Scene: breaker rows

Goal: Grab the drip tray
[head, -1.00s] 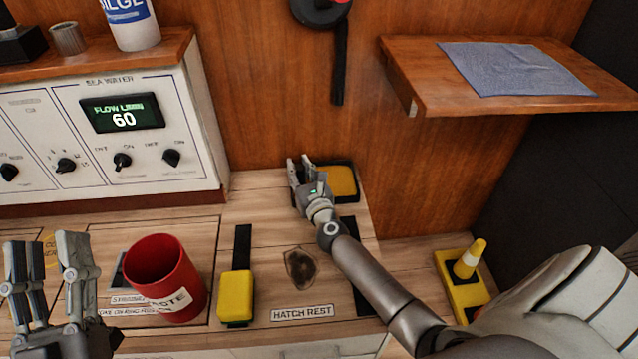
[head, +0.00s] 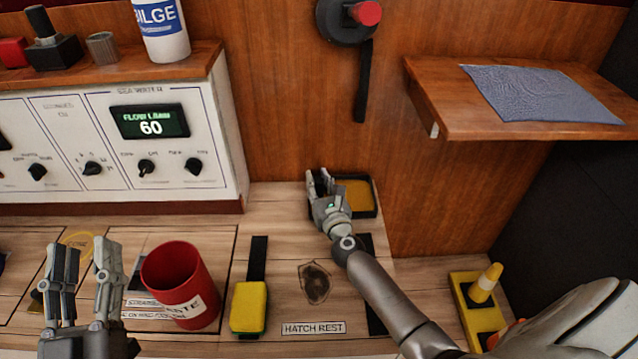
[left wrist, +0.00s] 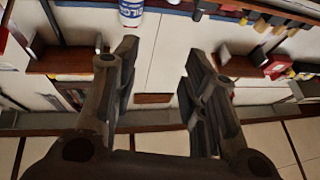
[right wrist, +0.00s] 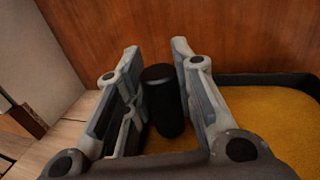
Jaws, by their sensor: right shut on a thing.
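The drip tray (head: 358,197), a shallow black-rimmed tray with a yellow floor, lies at the back of the wooden counter against the wood wall. It also fills the right side of the right wrist view (right wrist: 270,118). My right gripper (head: 320,180) is at its left side, reaching down. In the right wrist view a short black upright post (right wrist: 161,100) at the tray's left end stands between the fingers, and the gripper is shut on it. The hand hides part of the tray's left end. My left gripper (head: 83,265) is open and empty above the counter's front left.
A red mug (head: 178,285) stands near my left gripper. A yellow block (head: 249,308) sits beside a dark stain (head: 314,283) on the counter. A wooden shelf (head: 440,105) with a blue cloth (head: 540,95) juts out at right. A white control panel (head: 60,150) stands at back left.

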